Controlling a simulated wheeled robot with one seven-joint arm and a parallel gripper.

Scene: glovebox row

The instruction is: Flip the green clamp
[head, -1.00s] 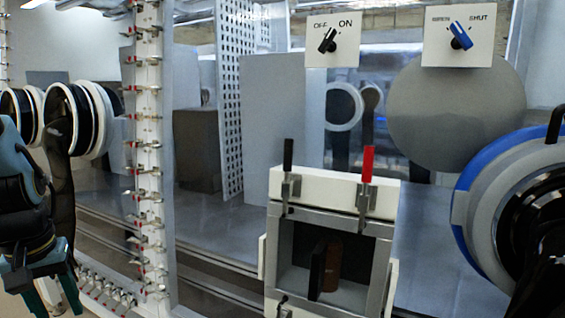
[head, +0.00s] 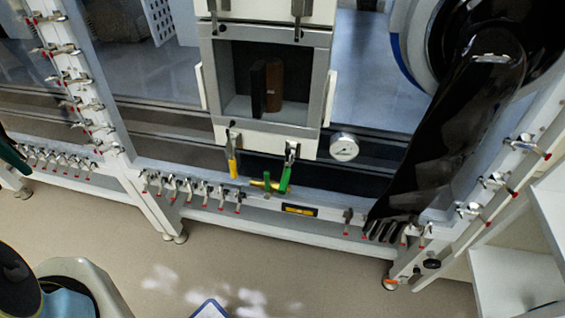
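The green clamp (head: 286,178) is at the lower right corner of the white boxy chamber in the head view. Its green handle hangs downward, slightly tilted, below a metal bracket. A yellow-handled clamp (head: 232,165) hangs at the chamber's lower left corner. My gripper's fingers are not visible now. Only a dark teal piece, apparently of my arm, shows at the left edge, far from the green clamp.
The chamber (head: 205,85) has an open front with a dark and a brown item inside. A small yellow and green fitting (head: 264,185) sits just left of the green handle. A round gauge (head: 344,147) is to the right. Several red-tipped clamps line the frame. A black glove hangs at right.

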